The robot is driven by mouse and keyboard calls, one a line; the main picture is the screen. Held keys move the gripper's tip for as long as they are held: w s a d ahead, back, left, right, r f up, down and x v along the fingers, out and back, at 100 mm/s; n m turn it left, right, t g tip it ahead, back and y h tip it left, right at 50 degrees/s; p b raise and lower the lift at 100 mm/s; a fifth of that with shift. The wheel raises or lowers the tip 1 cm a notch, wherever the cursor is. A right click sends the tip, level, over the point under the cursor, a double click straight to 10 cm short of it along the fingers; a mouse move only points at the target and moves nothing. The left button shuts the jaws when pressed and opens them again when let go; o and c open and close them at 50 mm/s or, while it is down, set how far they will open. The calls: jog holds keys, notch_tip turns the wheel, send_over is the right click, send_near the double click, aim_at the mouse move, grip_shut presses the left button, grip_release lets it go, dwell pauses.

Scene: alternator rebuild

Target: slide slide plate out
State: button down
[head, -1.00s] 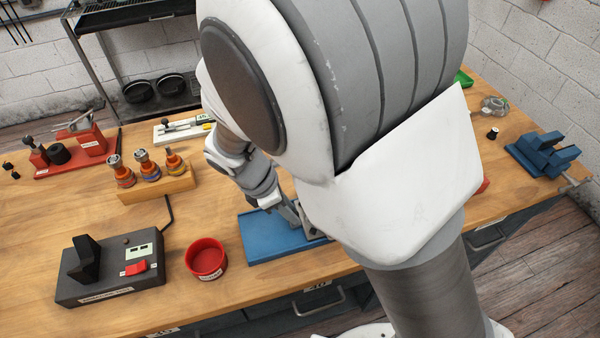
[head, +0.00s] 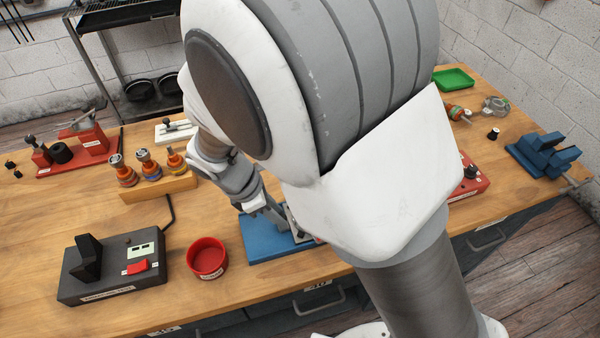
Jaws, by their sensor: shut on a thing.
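A blue fixture base (head: 262,247) lies near the front edge of the bench, its right part hidden behind my arm. My gripper (head: 280,222) is low over this base, pointing down, and is shut. A light grey piece, which looks like the slide plate (head: 294,220), shows just right of the fingers on the blue base. Most of it is hidden by my arm, and the contact between fingers and plate is too small to see clearly.
A red round bin (head: 207,258) stands just left of the base. A black tester (head: 110,268) is further left. A wooden rack (head: 158,189) with several orange-banded parts stands behind. A red box (head: 470,182) and blue vise (head: 540,154) are at the right.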

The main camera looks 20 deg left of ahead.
jog(key=s+a, duration=0.1)
jog(key=a, duration=0.1)
jog(key=s+a, duration=0.3)
jog(key=a, duration=0.2)
jog(key=shift+s+p, duration=0.3)
jog(key=shift+s, duration=0.05)
jog(key=shift+a, duration=0.1)
jog(key=c, duration=0.7)
grip_release()
jog(key=shift+o, duration=0.2)
jog(key=v, duration=1.7)
jog(key=shift+r+p, duration=0.3)
jog(key=shift+p, duration=0.05)
